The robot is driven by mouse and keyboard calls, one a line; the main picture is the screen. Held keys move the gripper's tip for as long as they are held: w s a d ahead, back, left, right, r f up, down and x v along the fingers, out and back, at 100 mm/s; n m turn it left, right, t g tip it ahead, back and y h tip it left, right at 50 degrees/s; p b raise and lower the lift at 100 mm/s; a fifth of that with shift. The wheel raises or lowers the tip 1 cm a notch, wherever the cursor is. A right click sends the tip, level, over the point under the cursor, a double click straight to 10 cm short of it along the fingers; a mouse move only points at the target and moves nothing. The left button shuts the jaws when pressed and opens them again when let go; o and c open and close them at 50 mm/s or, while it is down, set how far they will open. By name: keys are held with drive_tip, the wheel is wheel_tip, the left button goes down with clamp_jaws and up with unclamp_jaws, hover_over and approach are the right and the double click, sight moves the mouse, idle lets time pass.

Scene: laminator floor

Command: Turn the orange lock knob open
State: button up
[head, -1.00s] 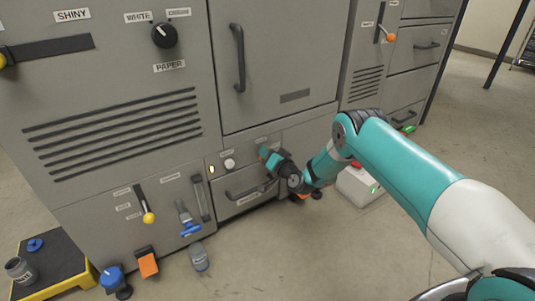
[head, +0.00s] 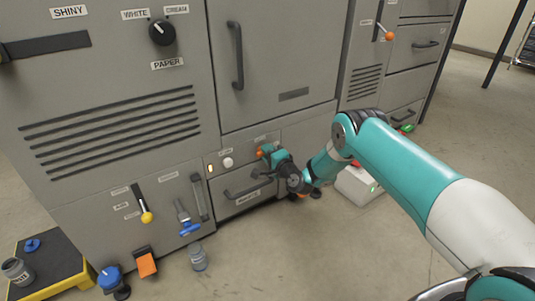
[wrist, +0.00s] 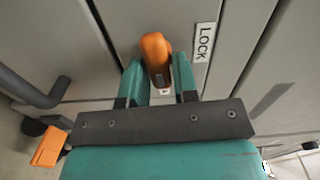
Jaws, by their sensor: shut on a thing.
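The orange lock knob (wrist: 156,52) is a rounded, elongated handle on the grey machine front, beside a label reading LOCK (wrist: 202,43). In the wrist view it stands between the two teal fingers of my gripper (wrist: 160,80), and the fingers are closed on it. It leans slightly left at its top in that view. In the head view my gripper (head: 268,152) is at the lower panel above a drawer, with a bit of orange showing at its tip. The fingers and arm hide much of the knob there.
A drawer handle (head: 248,187) sits just below my gripper, and a white round knob (head: 227,162) is to its left. A white box (head: 357,186) stands on the floor to the right.

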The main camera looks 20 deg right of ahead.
drive_tip(key=shift+s+a+f+m, duration=0.1)
drive_tip(key=shift+f+m, duration=0.05)
drive_tip(key=shift+m, duration=0.35)
drive_tip(key=o, duration=0.8)
drive_tip(key=p+v, duration=1.7)
drive_tip(key=p, duration=0.3)
drive_tip(key=shift+s, duration=0.15)
